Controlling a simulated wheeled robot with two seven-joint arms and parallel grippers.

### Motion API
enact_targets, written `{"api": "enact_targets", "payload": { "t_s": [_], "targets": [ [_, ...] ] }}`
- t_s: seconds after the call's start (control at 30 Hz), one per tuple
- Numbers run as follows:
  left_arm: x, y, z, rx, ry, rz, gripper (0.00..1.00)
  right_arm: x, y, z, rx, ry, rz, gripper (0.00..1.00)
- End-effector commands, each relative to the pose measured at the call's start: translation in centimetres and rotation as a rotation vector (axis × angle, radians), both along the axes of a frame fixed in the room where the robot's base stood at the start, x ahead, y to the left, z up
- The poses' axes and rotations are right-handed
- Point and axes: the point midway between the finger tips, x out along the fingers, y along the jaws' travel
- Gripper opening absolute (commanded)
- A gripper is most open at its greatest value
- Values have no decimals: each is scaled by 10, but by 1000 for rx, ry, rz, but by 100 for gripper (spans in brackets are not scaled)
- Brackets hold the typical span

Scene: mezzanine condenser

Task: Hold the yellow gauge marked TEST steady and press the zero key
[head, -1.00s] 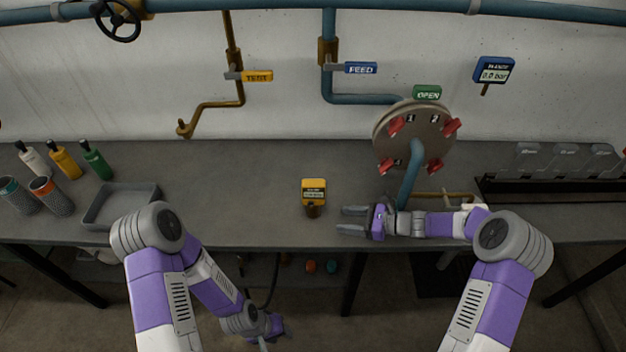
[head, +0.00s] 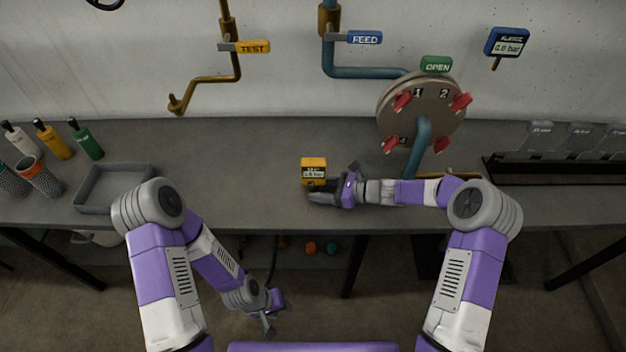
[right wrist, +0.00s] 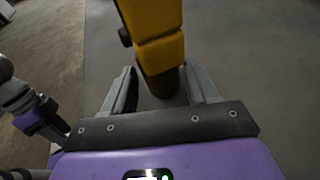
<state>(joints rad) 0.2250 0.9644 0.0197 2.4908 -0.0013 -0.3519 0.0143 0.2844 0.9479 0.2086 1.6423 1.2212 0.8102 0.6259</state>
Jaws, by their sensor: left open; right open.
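The yellow gauge (head: 313,170) stands on the grey bench, its dark display facing me; the print on it is too small to read surely. My right gripper (head: 316,191) is at the gauge's foot, coming from the right. In the right wrist view the gauge (right wrist: 158,45) rises between the two open fingers (right wrist: 158,92), with its dark stem low between them and space visible beside it. No zero key can be made out. My left gripper (head: 276,314) hangs low in front of the bench, below its edge, open and empty.
A grey tray (head: 113,190) and several bottles stand at the left of the bench (head: 235,160). A round plate (head: 421,110) with red clamps stands right of the gauge. A dark rack (head: 560,170) is at the far right.

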Motion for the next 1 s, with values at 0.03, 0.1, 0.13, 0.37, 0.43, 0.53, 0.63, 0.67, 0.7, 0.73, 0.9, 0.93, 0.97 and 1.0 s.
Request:
{"api": "enact_targets", "payload": {
  "t_s": [0.03,0.1,0.13,0.37,0.43,0.53,0.63,0.67,0.7,0.73,0.9,0.93,0.97,1.0],
  "targets": [
    [0,0,-3,0,0,0,43,1,4,-2,1,-1,1,58],
    [0,0,-4,0,0,0,43,2,8,-3,1,-1,1,58],
    [0,0,-4,0,0,0,43,3,9,-3,1,-1,1,58],
    [0,0,-4,0,0,0,43,4,12,-3,1,0,0,58],
    [0,0,-4,0,0,0,43,4,12,-3,0,0,0,58],
    [0,0,-4,0,0,0,43,3,12,-3,1,0,0,52],
    [0,0,-4,0,0,0,43,3,12,-3,0,0,0,37],
    [0,0,-4,0,0,0,43,3,12,-3,1,0,0,32],
    [0,0,-4,0,0,0,43,3,12,-3,0,0,0,28],
    [0,0,-4,0,0,0,43,3,12,-3,1,0,0,28],
    [0,0,-4,0,0,0,43,3,11,-3,0,0,0,28],
    [0,0,-4,0,0,0,43,3,11,-3,0,0,0,28],
    [0,0,-4,0,0,0,43,3,11,-3,0,0,0,28],
    [0,0,-4,0,0,0,43,3,11,-3,0,0,0,28]
  ]
}}
